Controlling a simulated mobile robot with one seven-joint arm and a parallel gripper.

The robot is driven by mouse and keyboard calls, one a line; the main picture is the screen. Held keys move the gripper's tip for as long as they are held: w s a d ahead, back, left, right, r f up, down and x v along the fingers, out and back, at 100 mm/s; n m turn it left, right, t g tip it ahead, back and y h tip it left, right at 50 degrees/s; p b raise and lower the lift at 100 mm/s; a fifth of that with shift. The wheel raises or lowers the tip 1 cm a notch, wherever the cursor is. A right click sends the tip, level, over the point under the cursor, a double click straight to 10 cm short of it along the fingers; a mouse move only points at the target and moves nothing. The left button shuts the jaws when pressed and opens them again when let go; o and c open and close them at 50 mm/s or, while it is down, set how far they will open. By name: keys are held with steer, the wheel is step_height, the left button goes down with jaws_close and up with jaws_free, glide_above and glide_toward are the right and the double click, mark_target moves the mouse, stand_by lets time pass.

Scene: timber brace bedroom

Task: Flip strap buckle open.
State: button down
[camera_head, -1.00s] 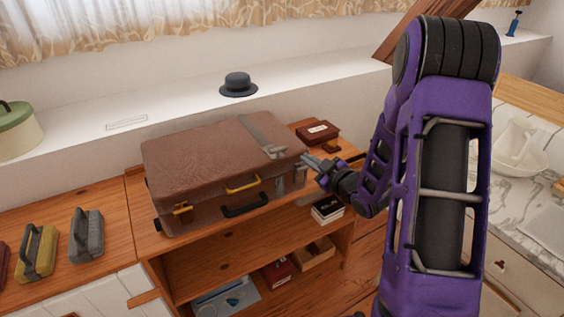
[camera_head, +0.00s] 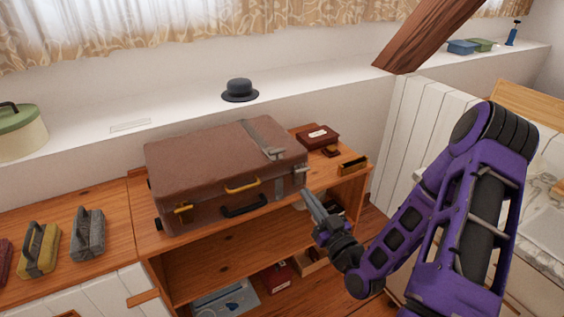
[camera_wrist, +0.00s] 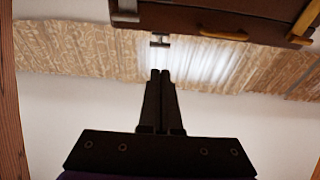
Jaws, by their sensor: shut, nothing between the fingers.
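A brown suitcase (camera_head: 200,160) lies shut on the wooden cabinet. A grey strap (camera_head: 262,136) runs over its right end, with metal buckle-like hardware (camera_head: 273,153) on top. The strap's front part is partly hidden near my gripper, and I cannot tell whether the buckle is open. My gripper (camera_head: 306,194) is shut and empty, its fingers pointing up towards the suitcase's lower right front corner. In the wrist view its closed fingertips (camera_wrist: 160,73) point towards a small dark piece (camera_wrist: 160,41) below the suitcase edge (camera_wrist: 200,18). Contact cannot be told.
The suitcase has a yellow handle (camera_head: 242,185), a black handle (camera_head: 245,207) and a yellow latch (camera_head: 183,208). Open shelves (camera_head: 215,260) lie below. A timber brace (camera_head: 425,35) slants at upper right.

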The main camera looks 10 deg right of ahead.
mark_target(278, 151)
steer(key=shift+w, duration=0.1)
steer(key=p+x, duration=0.1)
steer(key=x, duration=1.3)
steer(key=shift+d+r, duration=0.1)
steer(key=shift+r+g+p, duration=0.25)
steer(key=shift+g+p, duration=0.05)
steer(key=shift+p, duration=0.35)
